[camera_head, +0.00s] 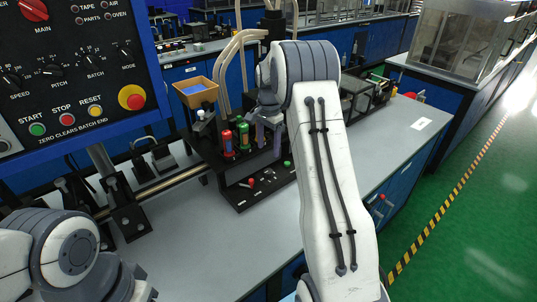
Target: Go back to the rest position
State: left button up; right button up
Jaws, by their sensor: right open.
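My right arm (335,195) reaches up the middle of the view and bends over at the top. Its gripper (264,138) points down, open, above the black station (245,192) on the bench, close to the right of a green cylinder (243,135). I see nothing between its fingers, though they are small and partly hidden by my arm. My left arm (75,255) is folded at the bottom left; its gripper is not visible.
A control panel (75,85) with buttons and knobs stands at the upper left. A red cylinder (227,145) and a tan bin (196,92) are left of the gripper. The grey bench (225,255) is clear in front. Green floor (470,220) lies to the right.

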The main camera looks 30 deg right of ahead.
jog(key=shift+r, duration=0.1)
dwell(0.4)
jog(key=s+a+r+n, duration=0.2)
jog(key=s+a+n, duration=0.1)
jog(key=a, duration=0.5)
jog(key=s+a+r+n, duration=0.2)
jog(key=s+a+n, duration=0.1)
jog(key=a, duration=0.5)
jog(key=s+a+r+n, duration=0.2)
jog(key=s+a+n, duration=0.2)
jog(key=a, duration=0.4)
jog(key=s+a+n, duration=0.2)
jog(key=s+n, duration=0.2)
jog(key=s, duration=0.4)
jog(key=s+a+n, duration=0.3)
jog(key=s+n, duration=0.1)
jog(key=s, duration=0.4)
jog(key=s+a+f+n+y, duration=0.1)
jog(key=s+a+n, duration=0.2)
jog(key=s, duration=0.6)
jog(key=shift+n, duration=0.6)
jog(key=shift+w+d, duration=0.1)
